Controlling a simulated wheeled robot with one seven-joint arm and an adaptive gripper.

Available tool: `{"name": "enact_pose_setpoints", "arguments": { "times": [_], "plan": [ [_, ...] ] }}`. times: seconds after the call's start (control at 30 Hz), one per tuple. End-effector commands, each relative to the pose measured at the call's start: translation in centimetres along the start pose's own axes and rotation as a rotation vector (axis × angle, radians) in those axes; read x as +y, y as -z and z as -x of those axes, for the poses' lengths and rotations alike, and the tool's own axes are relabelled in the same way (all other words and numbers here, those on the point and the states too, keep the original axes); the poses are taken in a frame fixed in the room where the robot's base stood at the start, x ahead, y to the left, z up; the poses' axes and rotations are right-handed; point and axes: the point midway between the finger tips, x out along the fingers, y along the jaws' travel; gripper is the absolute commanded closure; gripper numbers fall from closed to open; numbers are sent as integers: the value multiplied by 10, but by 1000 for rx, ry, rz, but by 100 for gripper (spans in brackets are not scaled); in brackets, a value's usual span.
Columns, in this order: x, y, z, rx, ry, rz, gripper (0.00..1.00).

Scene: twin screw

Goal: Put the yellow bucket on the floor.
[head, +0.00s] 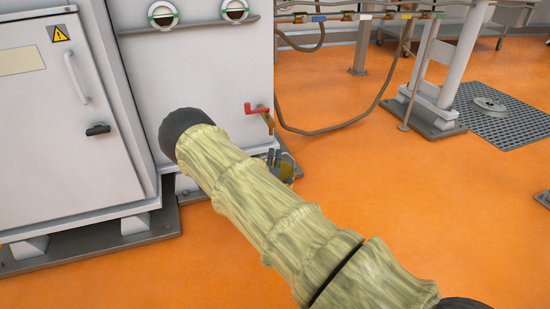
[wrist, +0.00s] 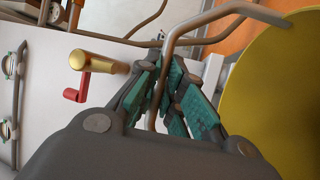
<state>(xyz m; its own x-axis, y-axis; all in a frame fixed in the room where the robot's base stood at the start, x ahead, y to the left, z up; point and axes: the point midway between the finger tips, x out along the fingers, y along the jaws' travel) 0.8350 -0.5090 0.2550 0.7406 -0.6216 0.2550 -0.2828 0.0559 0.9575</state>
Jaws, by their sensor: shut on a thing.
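The yellow bucket (wrist: 283,95) fills the right side of the wrist view, with only part of its round side in frame. Its bent grey metal handle (wrist: 205,17) runs from the upper right down between my fingers. My gripper (wrist: 176,92), with green finger pads, is closed around this handle. The bucket's underside and what lies beneath it are out of the wrist view. In the head view, my gripper (head: 280,165) shows only partly past my arm, low beside the machine's corner. The bucket is mostly or wholly hidden there.
A brass tap (wrist: 98,62) with a red lever is close left of my gripper; the red lever (head: 258,108) also shows on the white machine (head: 200,75). A hose (head: 340,128) hangs behind. Orange floor (head: 440,200) is clear right, before a floor grate (head: 500,115).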

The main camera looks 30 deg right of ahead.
Motion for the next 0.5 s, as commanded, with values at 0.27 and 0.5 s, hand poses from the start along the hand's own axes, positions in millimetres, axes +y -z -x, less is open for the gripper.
{"name": "enact_pose_setpoints", "arguments": {
  "times": [0.27,0.5],
  "plan": [
    [-6,-1,1,0,-1,0,100],
    [-6,-1,2,0,0,0,69]
  ]
}}
